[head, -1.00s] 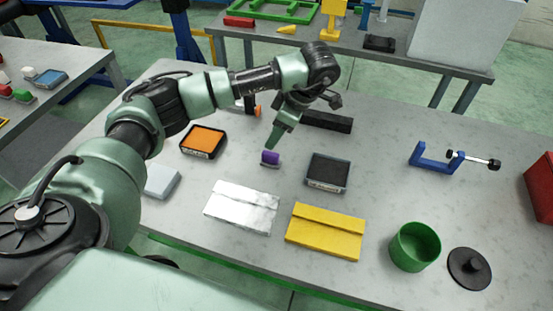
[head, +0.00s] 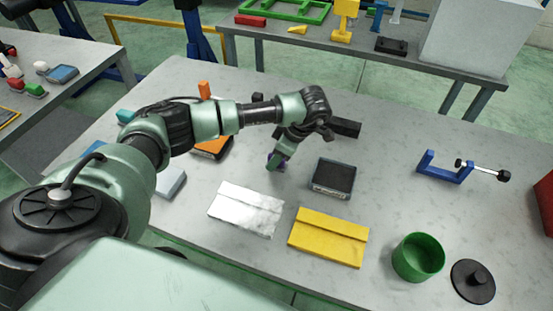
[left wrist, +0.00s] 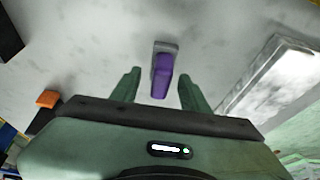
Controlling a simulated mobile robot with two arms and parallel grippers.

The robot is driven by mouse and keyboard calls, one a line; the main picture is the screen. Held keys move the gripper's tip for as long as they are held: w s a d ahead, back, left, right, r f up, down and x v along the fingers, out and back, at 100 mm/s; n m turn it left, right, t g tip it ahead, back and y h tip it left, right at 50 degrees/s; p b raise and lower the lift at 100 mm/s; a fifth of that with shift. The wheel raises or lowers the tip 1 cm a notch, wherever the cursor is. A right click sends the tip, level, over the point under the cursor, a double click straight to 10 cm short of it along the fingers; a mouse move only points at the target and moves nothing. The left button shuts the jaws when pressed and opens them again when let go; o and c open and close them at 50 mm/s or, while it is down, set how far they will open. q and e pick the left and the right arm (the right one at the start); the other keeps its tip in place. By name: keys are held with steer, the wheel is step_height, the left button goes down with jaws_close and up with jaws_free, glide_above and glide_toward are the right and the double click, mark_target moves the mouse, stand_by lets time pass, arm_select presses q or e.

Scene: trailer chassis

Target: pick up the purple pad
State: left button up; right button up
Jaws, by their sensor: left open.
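The purple pad (left wrist: 162,76) is a small purple block on a grey base, standing on the grey table. In the left wrist view it lies between the two fingers of my left gripper (left wrist: 158,88), which is open, with visible gaps on both sides. In the head view my left gripper (head: 277,164) is down at the pad (head: 270,160), and its fingers hide most of it. My right gripper is in neither view.
A black-topped pad (head: 333,178) lies to the right, an orange-topped pad (head: 212,148) to the left. A silver block (head: 246,209) and yellow block (head: 328,237) lie in front. A green cup (head: 417,257) and blue clamp (head: 445,168) stand farther right.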

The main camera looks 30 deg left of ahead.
arm_select(q)
jaws_close()
steer(key=shift+r, duration=0.1)
step_height(320, 180, up, 8)
steer(key=shift+w+f+b, duration=0.1)
steer(key=shift+b, duration=1.15)
step_height(320, 180, up, 12)
steer(key=p, duration=0.1)
steer(key=c, duration=0.8)
jaws_free()
jaws_close()
